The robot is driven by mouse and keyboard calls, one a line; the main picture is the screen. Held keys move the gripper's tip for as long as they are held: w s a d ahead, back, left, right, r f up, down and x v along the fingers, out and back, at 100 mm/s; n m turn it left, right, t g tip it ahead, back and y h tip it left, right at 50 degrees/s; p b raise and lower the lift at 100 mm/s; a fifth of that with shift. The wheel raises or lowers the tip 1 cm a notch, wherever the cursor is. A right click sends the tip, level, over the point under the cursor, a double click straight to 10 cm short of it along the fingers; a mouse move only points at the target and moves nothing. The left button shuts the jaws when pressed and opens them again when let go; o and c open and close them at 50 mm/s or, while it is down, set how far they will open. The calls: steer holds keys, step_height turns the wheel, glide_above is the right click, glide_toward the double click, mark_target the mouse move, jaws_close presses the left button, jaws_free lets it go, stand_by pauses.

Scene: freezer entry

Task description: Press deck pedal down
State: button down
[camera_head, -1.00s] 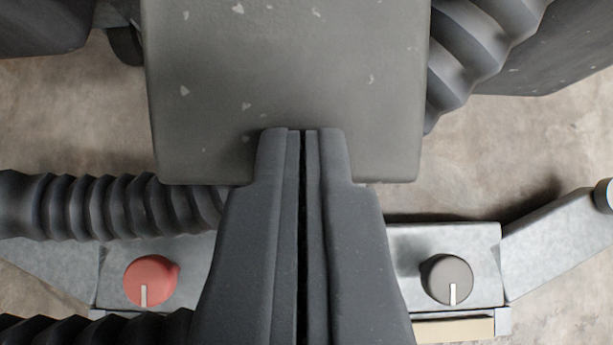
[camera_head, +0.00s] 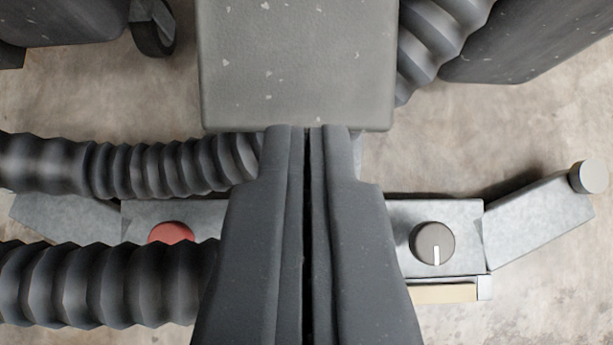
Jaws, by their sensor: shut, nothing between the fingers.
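A wide grey block with a chipped, worn face, which looks like the deck pedal (camera_head: 298,65), fills the top middle of the view. My gripper (camera_head: 307,128) is shut and empty, its two dark fingers side by side with a thin dark gap line. The fingertips overlap the pedal's lower edge in the picture. Whether they touch it, or how far down it is, I cannot tell. My fingers hide what lies below the middle of that edge.
A metal panel (camera_head: 470,220) lies behind my fingers, with a grey knob (camera_head: 432,243) at right and a partly hidden red knob (camera_head: 170,233) at left. Ribbed dark hoses (camera_head: 110,285) cross the left side. Another hose (camera_head: 440,35) stands at upper right. Bare concrete floor (camera_head: 540,130) shows at right.

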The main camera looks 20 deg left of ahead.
steer(key=s+d+r+p, duration=0.2)
steer(key=s+r, duration=0.2)
steer(key=s, duration=0.3)
steer(key=shift+s+d, duration=0.3)
steer(key=shift+s, duration=0.05)
